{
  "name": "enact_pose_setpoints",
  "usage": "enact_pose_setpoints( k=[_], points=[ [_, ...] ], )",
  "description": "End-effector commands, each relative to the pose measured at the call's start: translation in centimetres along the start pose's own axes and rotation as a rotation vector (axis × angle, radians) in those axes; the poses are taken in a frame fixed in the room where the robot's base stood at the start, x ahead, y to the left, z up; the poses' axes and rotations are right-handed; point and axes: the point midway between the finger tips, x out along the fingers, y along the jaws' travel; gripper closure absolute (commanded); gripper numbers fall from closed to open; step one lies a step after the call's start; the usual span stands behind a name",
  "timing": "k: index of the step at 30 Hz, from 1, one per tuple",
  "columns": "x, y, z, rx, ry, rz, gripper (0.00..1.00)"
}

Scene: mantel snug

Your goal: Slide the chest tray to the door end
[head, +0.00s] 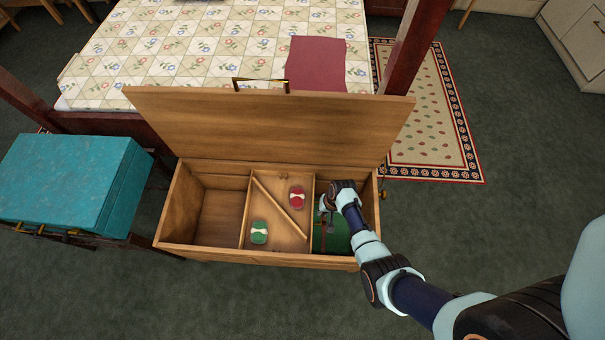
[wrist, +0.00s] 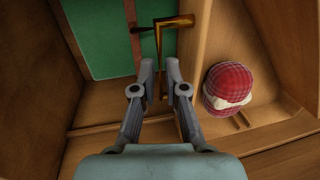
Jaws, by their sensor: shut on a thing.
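The wooden chest (head: 270,256) stands with its lid (head: 265,127) up. The chest tray (head: 268,190) sits across the middle of the chest, with open space on both sides. It has a diagonal divider and holds a red bundle (head: 297,197) and a green bundle (head: 259,231), each with a pale band. My gripper (head: 325,207) is down in the chest just right of the tray. In the wrist view my gripper (wrist: 160,64) is shut on a brass handle (wrist: 158,40) that meets the tray's side wall (wrist: 192,60). The red bundle (wrist: 228,88) shows right of the fingers.
A green item with a brown strap (head: 331,238) lies in the chest's right section, under my gripper. The left section (head: 220,216) looks empty. A teal case (head: 67,177) stands left of the chest. A bed (head: 215,45) is behind the lid.

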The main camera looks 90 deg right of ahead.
Motion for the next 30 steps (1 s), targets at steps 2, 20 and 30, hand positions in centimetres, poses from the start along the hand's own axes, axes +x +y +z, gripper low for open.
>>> enact_pose_setpoints(
  k=[2, 20, 30],
  points=[
    [-0.8, 2.1, -0.1, 0.009, 0.001, 0.0, 1.0],
    [-2.2, 10.9, -0.1, 0.001, 0.001, 0.001, 1.0],
    [-2.1, 11.2, 0.0, 0.0, 0.0, 0.001, 1.0]
  ],
)
